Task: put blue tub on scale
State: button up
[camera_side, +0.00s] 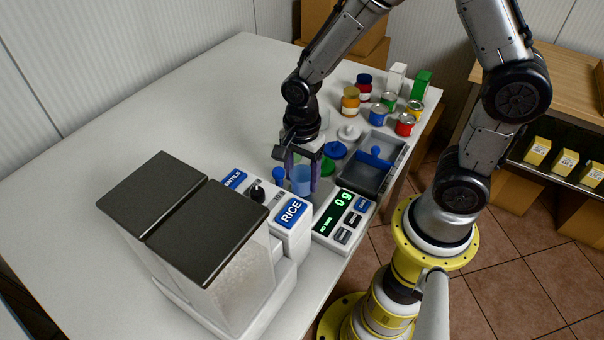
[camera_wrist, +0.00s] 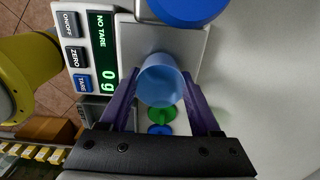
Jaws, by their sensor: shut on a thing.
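The blue tub (camera_side: 301,182) is a see-through cup, upright between the purple fingers of my gripper (camera_side: 301,172). In the wrist view the tub (camera_wrist: 162,82) sits between the fingertips, and my gripper (camera_wrist: 160,88) is shut on it. The white scale (camera_side: 342,219) stands at the table's front edge with its display at 0 g. In the wrist view the scale's display (camera_wrist: 103,50) reads 0 g and NO TARE, and its grey plate (camera_wrist: 130,42) lies under or just beyond the tub. I cannot tell whether the tub touches the plate.
Rice and lentil dispensers (camera_side: 190,215) stand close left of the tub. Blue (camera_side: 335,150), green (camera_side: 327,168) and white (camera_side: 349,133) lids lie behind it. A grey tray (camera_side: 370,178) is to the right, with several jars and cans (camera_side: 378,114) behind. The table's back left is clear.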

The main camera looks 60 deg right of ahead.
jog(key=shift+f, duration=0.2)
jog(key=o, duration=1.4)
notch_tip(320, 180, up, 8)
dwell(0.4)
